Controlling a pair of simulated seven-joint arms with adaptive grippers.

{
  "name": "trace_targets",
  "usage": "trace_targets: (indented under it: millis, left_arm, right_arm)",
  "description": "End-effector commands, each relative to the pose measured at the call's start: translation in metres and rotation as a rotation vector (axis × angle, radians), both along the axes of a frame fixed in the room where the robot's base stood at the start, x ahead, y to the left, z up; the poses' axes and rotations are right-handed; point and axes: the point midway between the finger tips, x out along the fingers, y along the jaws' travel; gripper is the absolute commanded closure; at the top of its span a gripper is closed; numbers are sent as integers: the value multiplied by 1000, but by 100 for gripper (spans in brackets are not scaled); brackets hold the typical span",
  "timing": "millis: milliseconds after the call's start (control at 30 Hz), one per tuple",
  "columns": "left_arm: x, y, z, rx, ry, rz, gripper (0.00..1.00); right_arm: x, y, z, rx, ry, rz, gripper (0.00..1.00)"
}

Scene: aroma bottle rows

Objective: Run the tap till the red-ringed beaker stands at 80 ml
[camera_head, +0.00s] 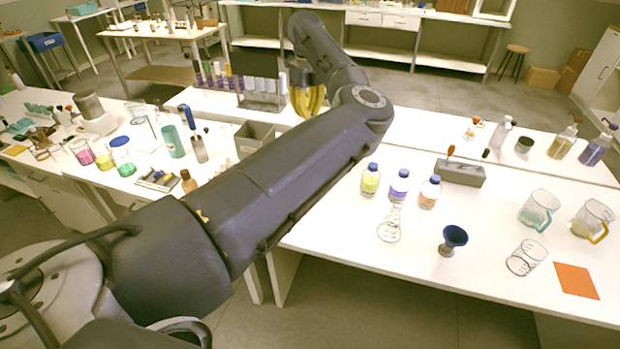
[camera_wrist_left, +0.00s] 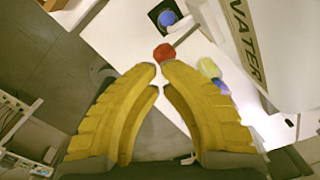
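My left gripper (camera_head: 307,100) has yellow fingers and is at the far end of my arm, above the back table in the head view. In the left wrist view its fingertips (camera_wrist_left: 159,66) nearly meet, with no object visible between them. A red ball-shaped knob (camera_wrist_left: 164,53) on a thin rod is just beyond the tips; I cannot tell whether they touch it. A white housing lettered WATER (camera_wrist_left: 245,40) stands to the right. A round blue thing (camera_wrist_left: 167,18) sits on a dark square beyond the knob. I cannot make out a red-ringed beaker or its level. My right gripper is not in view.
My left arm covers the middle of the head view. Bottles with blue caps (camera_head: 399,184), a blue funnel (camera_head: 454,236) and glass beakers (camera_head: 539,210) stand on the right table. Beakers of coloured liquid (camera_head: 81,152) crowd the left table. A tube rack (camera_head: 262,98) is left of the gripper.

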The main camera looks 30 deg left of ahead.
Motion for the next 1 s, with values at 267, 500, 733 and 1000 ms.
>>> trace_targets:
  millis: [267, 500, 733, 1000]
  left_arm:
    - [0, 0, -2, 0, 0, 0, 100]
    - [0, 0, -6, 0, 0, 0, 100]
    - [0, 0, -10, 0, 0, 0, 100]
    - [0, 0, -14, 0, 1, 0, 100]
  right_arm:
    - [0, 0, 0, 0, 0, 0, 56]
    - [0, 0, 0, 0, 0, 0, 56]
    - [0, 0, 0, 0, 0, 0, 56]
    - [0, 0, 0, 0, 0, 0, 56]
